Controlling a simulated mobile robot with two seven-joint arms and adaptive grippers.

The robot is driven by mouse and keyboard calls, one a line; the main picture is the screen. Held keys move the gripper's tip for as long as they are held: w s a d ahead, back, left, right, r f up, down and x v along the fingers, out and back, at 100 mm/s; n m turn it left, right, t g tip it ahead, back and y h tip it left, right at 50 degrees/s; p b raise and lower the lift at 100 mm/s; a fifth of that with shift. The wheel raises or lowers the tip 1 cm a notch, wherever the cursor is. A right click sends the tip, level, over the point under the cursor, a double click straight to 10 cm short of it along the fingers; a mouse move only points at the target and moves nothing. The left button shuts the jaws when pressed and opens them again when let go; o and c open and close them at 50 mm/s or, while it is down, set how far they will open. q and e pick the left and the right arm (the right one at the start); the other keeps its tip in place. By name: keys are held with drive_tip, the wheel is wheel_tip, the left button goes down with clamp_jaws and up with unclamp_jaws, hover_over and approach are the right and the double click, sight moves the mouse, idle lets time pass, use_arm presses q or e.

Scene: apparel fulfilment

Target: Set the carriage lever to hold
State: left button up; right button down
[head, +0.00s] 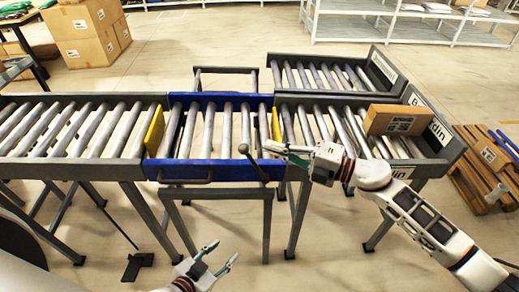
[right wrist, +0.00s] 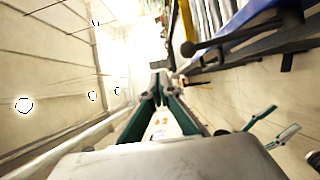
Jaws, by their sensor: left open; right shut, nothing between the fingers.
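The carriage (head: 205,171) is a blue-framed roller section between grey conveyors in the head view. Its lever (head: 244,149) is a dark rod with a black ball knob on the front side, leaning up and left from its lower end. The knob and rod also show in the right wrist view (right wrist: 188,48). My right gripper (head: 268,147) is shut and empty, its tips just right of the knob; contact cannot be told. My left gripper (head: 222,256) is open and empty, low in front of the carriage, well apart from the lever. No lever position marking is readable.
Yellow plates (head: 154,132) stand at the carriage's left and right ends. A dark handle (head: 185,179) is on its front rail. A cardboard box (head: 394,120) sits on the right conveyor. A wooden pallet (head: 480,165) lies at far right. The floor in front is largely free.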

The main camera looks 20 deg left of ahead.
drive_tip(key=d+r, duration=0.3)
drive_tip(key=d, duration=0.2)
drive_tip(key=shift+s+d, duration=0.4)
drive_tip(key=shift+r, duration=0.1)
drive_tip(key=shift+s, duration=0.1)
drive_tip(key=s+d+f+m+t+h, duration=0.1)
drive_tip(key=d+f+m+t+h, duration=0.45)
drive_tip(key=f+m, duration=0.4)
drive_tip(key=s+d+f+m+t+h, duration=0.2)
drive_tip(key=d+f+m+t+h, duration=0.35)
drive_tip(key=m, duration=0.75)
drive_tip(key=s+d+f+m+g+h, duration=0.3)
drive_tip(key=s+d+f+m, duration=0.4)
drive_tip(key=s+d+f, duration=0.6)
wheel_tip(320, 180, down, 4)
drive_tip(key=shift+s+f+h, duration=0.1)
drive_tip(key=shift+s+h, duration=0.5)
drive_tip(key=shift+s, duration=0.35)
